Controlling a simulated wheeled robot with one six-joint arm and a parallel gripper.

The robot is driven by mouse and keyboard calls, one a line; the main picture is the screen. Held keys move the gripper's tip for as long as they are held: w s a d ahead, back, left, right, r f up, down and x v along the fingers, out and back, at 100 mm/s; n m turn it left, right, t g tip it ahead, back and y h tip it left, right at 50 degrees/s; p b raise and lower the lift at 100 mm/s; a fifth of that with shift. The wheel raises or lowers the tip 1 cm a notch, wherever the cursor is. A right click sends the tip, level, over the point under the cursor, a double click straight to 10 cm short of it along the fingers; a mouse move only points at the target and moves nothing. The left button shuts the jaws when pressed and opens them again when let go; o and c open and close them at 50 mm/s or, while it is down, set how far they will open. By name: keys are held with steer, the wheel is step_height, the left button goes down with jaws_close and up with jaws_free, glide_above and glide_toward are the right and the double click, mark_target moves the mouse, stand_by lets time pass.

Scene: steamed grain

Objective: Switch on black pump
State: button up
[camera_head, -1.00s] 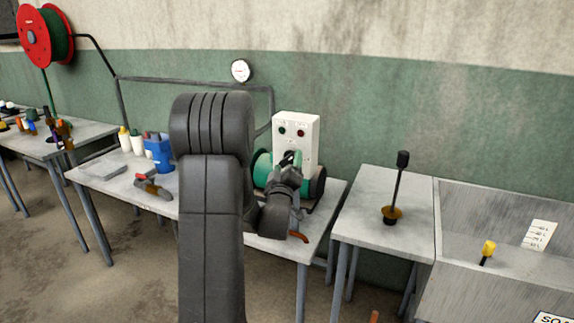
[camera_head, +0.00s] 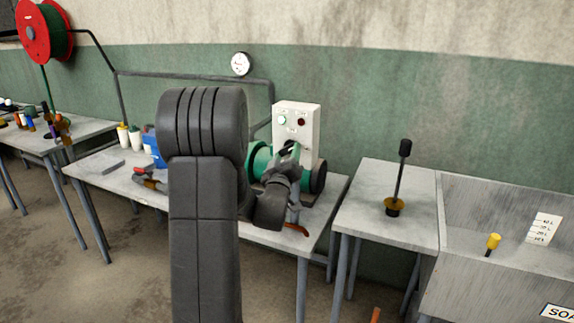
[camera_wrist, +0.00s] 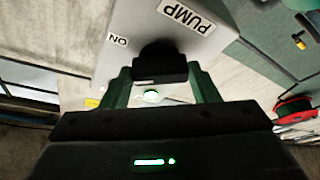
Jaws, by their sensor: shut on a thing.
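The white control box (camera_head: 308,117) stands behind the green pump (camera_head: 258,160) on the middle table. It has a lamp (camera_head: 282,119) at left that shows bright pale green and a dark red lamp (camera_head: 301,122) at right. In the wrist view its face (camera_wrist: 165,28) carries the labels PUMP and ON. A black switch knob (camera_wrist: 158,58) sits on that face, turned upside down in the picture. My gripper (camera_head: 289,150) is at the front of the box. In the wrist view its green fingers (camera_wrist: 160,74) are shut on the knob, one on each side.
A side table (camera_head: 365,215) with a black-handled rod (camera_head: 398,180) and a metal basin (camera_head: 480,215) stand to the right.

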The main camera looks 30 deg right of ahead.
steer(key=m+h+b, duration=0.1)
steer(key=m+b, duration=0.1)
steer(key=m+h+b, duration=0.1)
steer(key=m+b, duration=0.1)
steer(key=m+g+h+b, duration=0.1)
steer(key=m+b, duration=0.1)
steer(key=b, duration=0.1)
steer(key=shift+w+a+f, duration=0.15)
steer(key=shift+f, duration=0.2)
steer(key=shift+r+m+g+h+b, duration=0.1)
steer(key=shift+m+g+h+b, duration=0.4)
steer(key=shift+m, duration=0.4)
steer(key=shift+r+m+g+h+b, duration=0.15)
steer(key=shift+m+g+b, duration=0.25)
steer(key=shift+m+b, duration=0.4)
steer(key=shift+m, duration=0.4)
steer(key=o, duration=1)
steer(key=shift+h, duration=0.25)
steer(key=v, duration=1.3)
steer(key=shift+s+a+b, duration=0.25)
steer(key=shift+a+b, duration=0.05)
steer(key=shift+a, duration=0.05)
